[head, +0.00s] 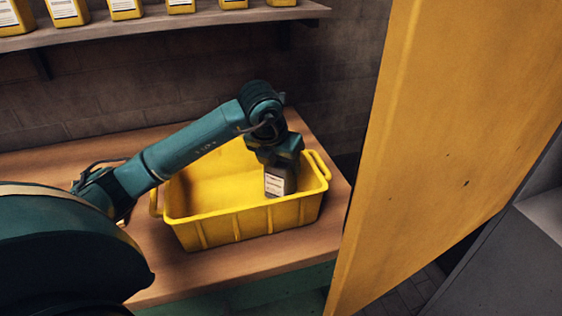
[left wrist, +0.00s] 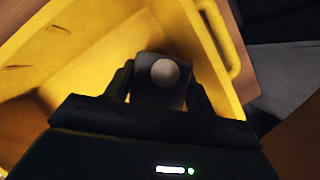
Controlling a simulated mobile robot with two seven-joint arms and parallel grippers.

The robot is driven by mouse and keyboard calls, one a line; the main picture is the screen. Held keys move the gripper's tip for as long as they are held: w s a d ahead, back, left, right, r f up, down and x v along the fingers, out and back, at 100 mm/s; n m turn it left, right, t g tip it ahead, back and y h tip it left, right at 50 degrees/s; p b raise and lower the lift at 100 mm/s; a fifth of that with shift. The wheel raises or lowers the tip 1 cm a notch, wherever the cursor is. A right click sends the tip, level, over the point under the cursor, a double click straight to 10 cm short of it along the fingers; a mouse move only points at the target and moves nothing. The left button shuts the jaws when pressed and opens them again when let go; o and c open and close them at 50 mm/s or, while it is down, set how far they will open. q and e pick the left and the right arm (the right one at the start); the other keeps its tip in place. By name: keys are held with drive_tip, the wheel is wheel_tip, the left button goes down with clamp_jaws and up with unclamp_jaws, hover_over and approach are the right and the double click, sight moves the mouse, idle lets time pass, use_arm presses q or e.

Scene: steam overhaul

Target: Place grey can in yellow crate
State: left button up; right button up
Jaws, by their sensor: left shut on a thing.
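The yellow crate (head: 240,222) stands on the wooden worktop, and its wall also shows in the left wrist view (left wrist: 110,45). The grey can (head: 276,183), with a white label, is upright inside the crate's right part. My left gripper (head: 276,163) points down into the crate and is shut on the can's top. In the left wrist view the can (left wrist: 160,95) shows from above with a pale round cap between the fingers. Whether the can's base touches the crate floor is hidden by the front wall. My right gripper is not in view.
The wooden worktop (head: 200,262) has bare room in front of the crate. A shelf (head: 150,22) with several yellow containers runs along the back wall. A large yellow panel (head: 450,130) stands close on the right. The rest of the crate looks empty.

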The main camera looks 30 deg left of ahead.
use_arm(q)
drive_tip(key=o, duration=1.3)
drive_tip(key=v, duration=1.2)
drive_tip(key=shift+r, duration=0.1)
